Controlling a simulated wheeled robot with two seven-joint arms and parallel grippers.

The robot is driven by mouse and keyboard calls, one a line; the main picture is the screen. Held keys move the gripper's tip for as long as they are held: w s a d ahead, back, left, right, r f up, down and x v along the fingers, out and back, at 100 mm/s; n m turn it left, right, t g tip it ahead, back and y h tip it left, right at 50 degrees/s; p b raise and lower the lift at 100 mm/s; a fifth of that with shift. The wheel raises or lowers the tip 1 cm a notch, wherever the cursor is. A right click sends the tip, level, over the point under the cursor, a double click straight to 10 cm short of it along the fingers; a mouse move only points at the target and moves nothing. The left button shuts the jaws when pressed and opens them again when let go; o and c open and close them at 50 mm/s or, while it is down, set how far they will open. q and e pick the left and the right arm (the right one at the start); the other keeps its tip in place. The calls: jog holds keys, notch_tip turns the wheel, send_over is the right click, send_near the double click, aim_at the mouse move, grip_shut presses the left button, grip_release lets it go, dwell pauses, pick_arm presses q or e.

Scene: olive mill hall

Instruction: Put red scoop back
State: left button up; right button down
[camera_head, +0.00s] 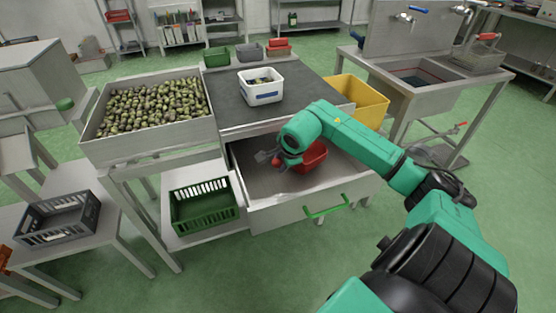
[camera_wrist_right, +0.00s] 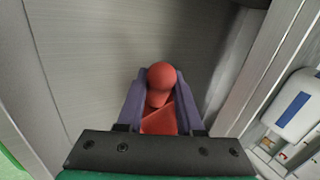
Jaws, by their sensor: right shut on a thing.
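The red scoop (camera_head: 312,156) is inside the open metal drawer (camera_head: 275,215), at or just above its floor; I cannot tell if it touches. My right gripper (camera_head: 273,160) reaches down into the drawer and is shut on the scoop's handle. In the right wrist view the round-ended red handle (camera_wrist_right: 160,82) sits between the two fingers of the right gripper (camera_wrist_right: 160,95). The gripper body hides the lower part of the scoop there. The drawer has a green handle (camera_head: 327,208) on its front. My left gripper is not in view.
A white bin with a blue label (camera_head: 261,90) stands on the dark worktop (camera_head: 295,100) above the drawer. A tray of olives (camera_head: 150,140) is to the left. A green crate (camera_head: 203,205) sits below. Small green, grey and red bins line the back edge. A yellow bin (camera_head: 358,98) stands right.

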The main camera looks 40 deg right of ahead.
jog(key=shift+w+d+f, duration=0.15)
jog(key=shift+w+f, duration=0.05)
jog(key=shift+w, duration=0.35)
jog(key=shift+w+d+f, duration=0.1)
jog(key=shift+w+f, duration=0.05)
jog(key=shift+w, duration=0.35)
jog(key=shift+f, duration=0.4)
jog(key=c, duration=0.6)
grip_release()
jog(key=shift+o, duration=0.2)
jog(key=shift+s, duration=0.1)
jog(key=shift+r, duration=0.4)
jog(key=v, duration=1.1)
jog(key=shift+s+r, duration=0.2)
jog(key=shift+s, duration=0.05)
